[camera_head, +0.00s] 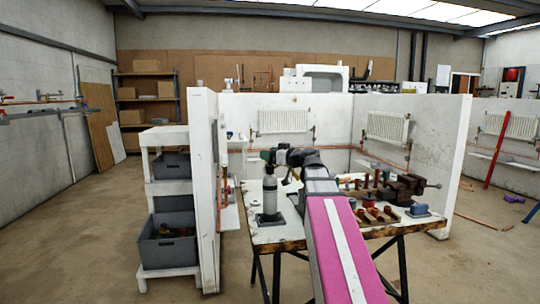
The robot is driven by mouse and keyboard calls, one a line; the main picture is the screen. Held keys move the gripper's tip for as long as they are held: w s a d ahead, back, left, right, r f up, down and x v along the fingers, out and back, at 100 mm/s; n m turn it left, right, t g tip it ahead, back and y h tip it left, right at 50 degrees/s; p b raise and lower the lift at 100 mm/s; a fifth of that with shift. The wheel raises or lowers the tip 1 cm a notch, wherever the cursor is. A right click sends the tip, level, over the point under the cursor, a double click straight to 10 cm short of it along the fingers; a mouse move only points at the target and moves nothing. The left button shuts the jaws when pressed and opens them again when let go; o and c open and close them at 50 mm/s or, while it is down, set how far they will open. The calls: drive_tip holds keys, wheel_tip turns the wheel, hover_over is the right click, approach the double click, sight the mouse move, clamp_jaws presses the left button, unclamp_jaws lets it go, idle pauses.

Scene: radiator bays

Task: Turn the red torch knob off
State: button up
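A grey bottle (269,193) stands upright on a dark base at the left of the workbench (262,235); it may be the torch's cylinder. I cannot make out a red torch knob on it. My pink and white arm reaches from the bottom edge over the bench. Its far end, where my gripper (275,157) seems to be, is small and dark, above and slightly right of the bottle in the picture. The fingers are too small to tell open from shut. A dark green thing shows beside the arm's end, unclear in shape. My arm hides the middle of the bench.
A shelf with grey bins (168,240) is left. Floor at far left is clear.

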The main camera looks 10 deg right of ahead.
drive_tip(key=v, duration=1)
drive_tip(key=shift+s+d, duration=0.25)
drive_tip(key=shift+s, duration=0.05)
